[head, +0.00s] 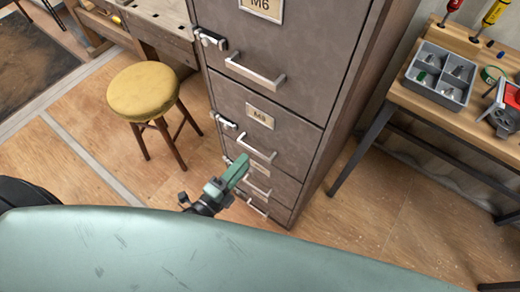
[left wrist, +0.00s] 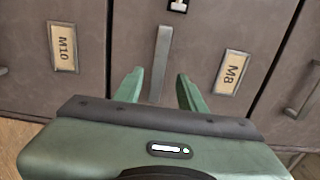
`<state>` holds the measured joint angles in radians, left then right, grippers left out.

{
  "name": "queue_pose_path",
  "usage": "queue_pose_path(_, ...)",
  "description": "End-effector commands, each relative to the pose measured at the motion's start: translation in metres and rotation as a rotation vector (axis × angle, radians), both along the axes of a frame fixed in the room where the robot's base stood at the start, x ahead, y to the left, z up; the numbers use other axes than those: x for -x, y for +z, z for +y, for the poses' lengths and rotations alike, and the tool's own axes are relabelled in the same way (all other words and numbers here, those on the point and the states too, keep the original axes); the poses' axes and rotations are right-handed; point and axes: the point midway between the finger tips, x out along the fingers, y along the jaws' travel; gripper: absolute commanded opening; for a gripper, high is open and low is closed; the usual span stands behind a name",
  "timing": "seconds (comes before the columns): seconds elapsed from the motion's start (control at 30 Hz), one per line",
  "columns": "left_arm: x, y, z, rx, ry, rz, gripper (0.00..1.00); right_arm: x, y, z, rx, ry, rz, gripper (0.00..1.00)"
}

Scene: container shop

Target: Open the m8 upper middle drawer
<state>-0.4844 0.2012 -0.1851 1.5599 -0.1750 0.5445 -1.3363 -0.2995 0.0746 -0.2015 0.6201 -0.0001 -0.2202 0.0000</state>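The grey metal cabinet stands at the centre of the head view. Its M8 drawer (head: 292,136) looks flush with the front, below the M6 drawer. The M8 label (head: 260,115) also shows at the right of the left wrist view (left wrist: 231,72). The M8 drawer's bar handle (head: 257,149) appears in the left wrist view (left wrist: 161,55) lined up between the fingers. My left gripper (head: 240,165) is open, its green fingers (left wrist: 160,76) one on each side of the handle in the picture. Whether they touch it I cannot tell. My right gripper is not in view.
Latches sit at the drawers' left edges, one beside the M8 drawer (head: 225,122). The M10 drawer (left wrist: 55,85) lies just below. A yellow stool (head: 143,91) stands left of the cabinet, a workbench (head: 430,105) with a grey tray at right. Wooden floor lies between.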

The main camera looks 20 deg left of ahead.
Motion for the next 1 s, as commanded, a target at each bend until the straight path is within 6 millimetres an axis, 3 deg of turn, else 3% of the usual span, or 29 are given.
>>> queue_pose_path(0.33,-0.051,0.0,-0.018,0.002,0.001,0.003,0.4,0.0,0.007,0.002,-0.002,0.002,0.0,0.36)
queue_pose_path(0.73,-0.06,-0.001,-0.022,0.002,0.001,0.005,0.4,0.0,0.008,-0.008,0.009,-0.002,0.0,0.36)
queue_pose_path(0.9,-0.059,-0.001,-0.022,0.003,0.001,0.005,0.0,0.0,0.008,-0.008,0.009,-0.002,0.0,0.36)
queue_pose_path(1.0,-0.059,-0.001,-0.022,0.003,0.001,0.005,0.0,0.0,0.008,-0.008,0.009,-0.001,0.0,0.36)
